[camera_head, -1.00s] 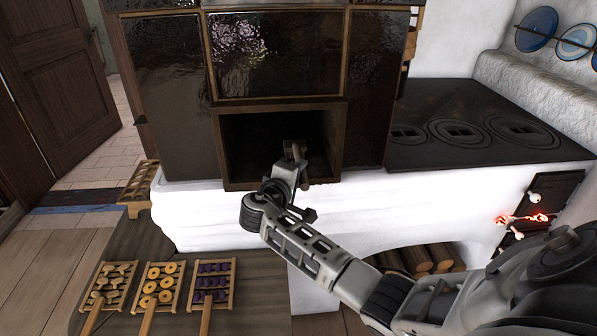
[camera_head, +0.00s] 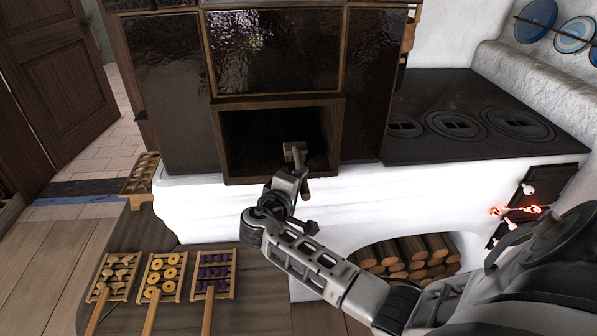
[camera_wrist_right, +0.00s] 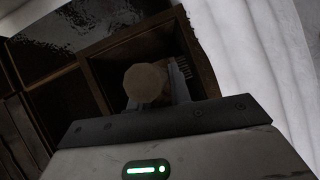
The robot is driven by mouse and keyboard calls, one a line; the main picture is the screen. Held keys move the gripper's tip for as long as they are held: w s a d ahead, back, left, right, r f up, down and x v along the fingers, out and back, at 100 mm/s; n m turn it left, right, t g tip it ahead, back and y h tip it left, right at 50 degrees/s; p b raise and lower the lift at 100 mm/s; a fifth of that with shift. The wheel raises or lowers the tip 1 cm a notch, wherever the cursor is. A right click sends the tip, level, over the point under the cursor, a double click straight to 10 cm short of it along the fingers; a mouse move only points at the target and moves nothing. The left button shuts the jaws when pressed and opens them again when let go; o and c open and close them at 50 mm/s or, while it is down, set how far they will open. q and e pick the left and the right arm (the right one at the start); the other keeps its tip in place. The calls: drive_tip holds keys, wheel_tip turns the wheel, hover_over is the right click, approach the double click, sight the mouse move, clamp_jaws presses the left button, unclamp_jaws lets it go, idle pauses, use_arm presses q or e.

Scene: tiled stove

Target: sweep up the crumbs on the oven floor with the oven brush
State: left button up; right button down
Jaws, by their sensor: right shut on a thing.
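My right gripper (camera_head: 300,172) is at the mouth of the dark oven opening (camera_head: 232,180), shut on the wooden oven brush (camera_head: 295,151). In the right wrist view, the rounded pale wooden end of the brush (camera_wrist_right: 146,82) sits between the fingers (camera_wrist_right: 155,100), with dark bristles showing to its right. The oven floor is in deep shadow, and I cannot make out crumbs on it. Whether the bristles touch the floor cannot be told. My left gripper is in neither view.
A wooden frame edges the opening. The black stove top (camera_head: 450,115) with round plates lies to the right. Stacked logs (camera_head: 410,258) fill the niche below. Several wooden racks (camera_head: 213,275) of mushrooms, rings and purple fruit rest on the bench at the lower left.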

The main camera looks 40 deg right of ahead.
sight(297, 167)
drive_tip(key=shift+s+a+r+p, duration=0.1)
drive_tip(key=shift+s+a+p, duration=0.4)
drive_tip(key=shift+s, duration=0.15)
drive_tip(key=shift+s+a, duration=0.1)
drive_tip(key=shift+s, duration=0.15)
drive_tip(key=shift+w+d+b, duration=0.65)
drive_tip(key=shift+w+b, duration=0.05)
drive_tip(key=shift+w, duration=0.3)
drive_tip(key=shift+w+d+b, duration=0.6)
drive_tip(key=shift+w+b, duration=0.1)
drive_tip(key=shift+w, duration=0.3)
drive_tip(key=shift+w+d+b, duration=0.65)
drive_tip(key=shift+w+b, duration=0.05)
drive_tip(key=shift+w, duration=0.3)
drive_tip(key=shift+s+a+p, duration=0.2)
drive_tip(key=shift+s+p, duration=0.1)
drive_tip(key=shift+p, duration=0.1)
drive_tip(key=shift+s+a+p, duration=0.35)
drive_tip(key=shift+s+p, duration=0.1)
drive_tip(key=shift+s, duration=0.1)
drive_tip(key=shift+s+a+p, duration=0.6)
drive_tip(key=shift+s+p, duration=0.05)
drive_tip(key=shift+s, duration=0.3)
drive_tip(key=shift+s+a+p, duration=0.6)
drive_tip(key=shift+s+p, duration=0.05)
drive_tip(key=shift+s, duration=0.3)
drive_tip(key=shift+s+a, duration=0.1)
drive_tip(key=shift+s, duration=0.15)
